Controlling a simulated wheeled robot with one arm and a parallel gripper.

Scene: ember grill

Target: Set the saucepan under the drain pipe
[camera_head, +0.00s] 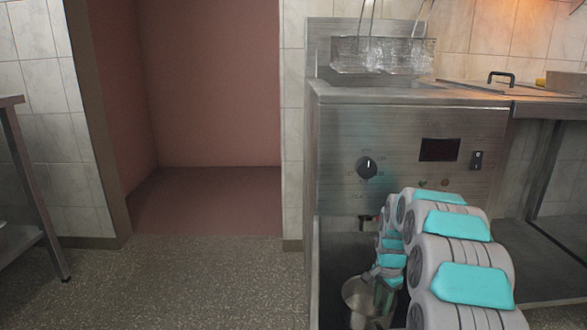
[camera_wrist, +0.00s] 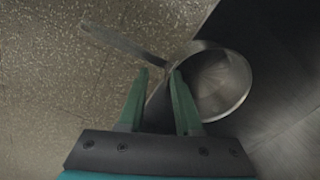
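The steel saucepan (camera_head: 358,296) is low in the open front of the fryer, partly hidden by my arm. In the wrist view the saucepan (camera_wrist: 222,103) shows as a round open pan, its handle (camera_wrist: 125,42) running to the upper left. My gripper (camera_wrist: 159,72) has its green fingers apart, with the tips close to where the handle meets the rim. I cannot tell whether they touch it. In the head view my gripper (camera_head: 384,294) is beside the pan. A small dark fitting, probably the drain pipe (camera_head: 363,219), shows above the pan, mostly hidden by my arm.
The steel fryer (camera_head: 410,130) has a knob and a display, with wire baskets (camera_head: 380,54) on top. Speckled floor (camera_head: 200,275) is free to the left. A steel table (camera_head: 30,170) stands at the far left, and a counter (camera_head: 545,92) at the right.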

